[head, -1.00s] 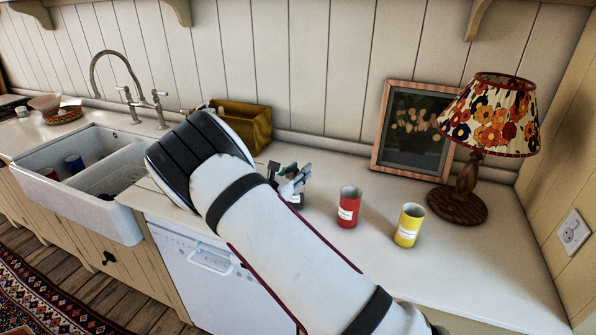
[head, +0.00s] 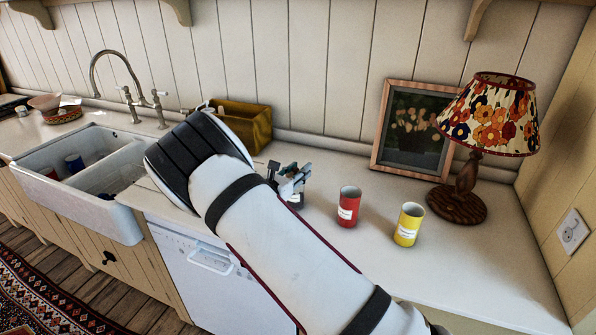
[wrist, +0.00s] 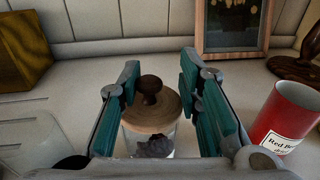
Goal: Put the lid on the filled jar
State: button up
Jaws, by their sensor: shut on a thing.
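The wooden lid (wrist: 158,112) with its dark round knob (wrist: 151,88) is between the two fingers of my gripper (wrist: 160,95) in the wrist view. My gripper is shut on the lid. The clear jar (wrist: 134,143) is directly below the lid and has dark contents (wrist: 155,147). The lid looks level over the jar's mouth; I cannot tell if it is fully seated. In the head view my gripper (head: 291,178) is over the counter, left of the red can, and my arm hides most of the jar.
A red can (head: 348,207) stands close to the right of my gripper, with a yellow can (head: 409,224) beyond it. A lamp (head: 466,190) and picture frame (head: 376,150) stand behind. A wooden box (head: 247,125) is at the back left. The front right counter is clear.

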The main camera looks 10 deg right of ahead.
jog(key=shift+f, duration=0.6)
jog(key=o, duration=0.7)
jog(key=p+v, duration=0.2)
jog(key=v, duration=0.9)
dwell(0.4)
